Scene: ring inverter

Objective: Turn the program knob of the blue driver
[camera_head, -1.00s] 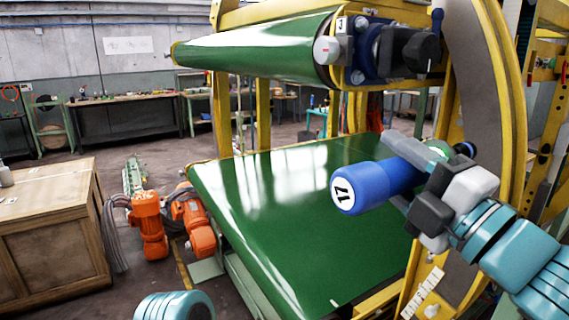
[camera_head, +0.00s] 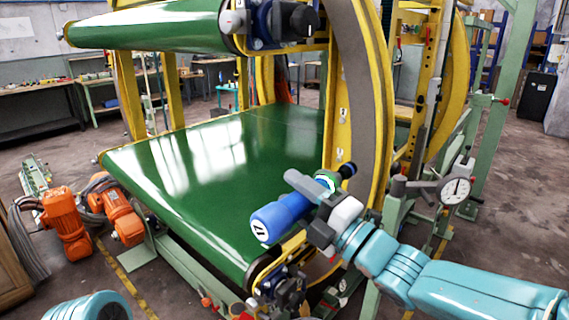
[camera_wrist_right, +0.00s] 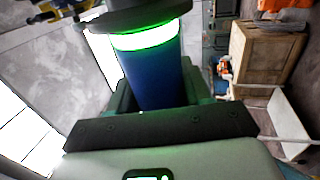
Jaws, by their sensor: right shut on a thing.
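The blue driver (camera_head: 284,217) is a blue cylinder with a white end cap marked 17, toward the lower middle of the head view. My right gripper (camera_head: 312,200) is shut around its body and holds it in the air in front of the green belt. The driver lies roughly level, its numbered end toward the lower left and its dark end toward the upper right. In the right wrist view the blue body (camera_wrist_right: 158,82) sits between the jaws, with a glowing green ring (camera_wrist_right: 145,37) and a dark collar beyond. My left gripper is not in view.
A ring machine with a green belt (camera_head: 215,165), an upper roller and yellow frames (camera_head: 377,70) stands just behind the driver. A dial gauge (camera_head: 454,189) is right of my gripper. Floor at the right is open.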

